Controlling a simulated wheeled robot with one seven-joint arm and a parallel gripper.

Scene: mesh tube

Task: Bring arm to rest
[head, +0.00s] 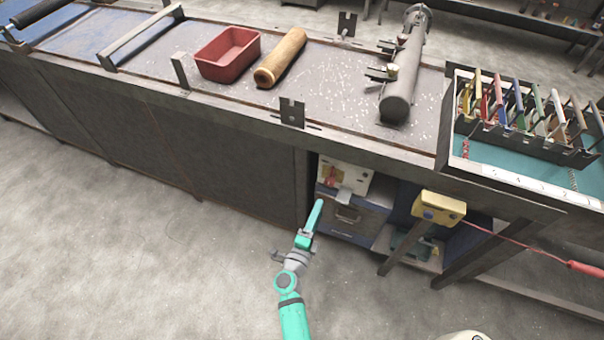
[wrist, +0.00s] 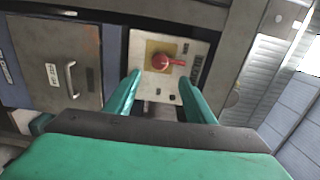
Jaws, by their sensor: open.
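My teal arm reaches up from the bottom of the head view. My gripper (head: 316,216) is in front of the lower cabinet, below the workbench edge. In the wrist view my gripper (wrist: 161,90) shows two teal fingers set apart, with nothing held between them. Beyond the fingers is a pale control panel (wrist: 143,68) with a red rotary handle (wrist: 165,62) on a yellow plate. The panel (head: 356,183) also shows in the head view. I cannot tell how far the fingertips are from it.
A grey drawer front (wrist: 57,60) with a handle is left of the panel. The workbench (head: 340,85) holds a red bin (head: 228,55), a tan roll (head: 281,58) and a grey tube (head: 402,85). A yellow box (head: 438,208) with a red cable hangs at right. The floor (head: 130,250) at left is clear.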

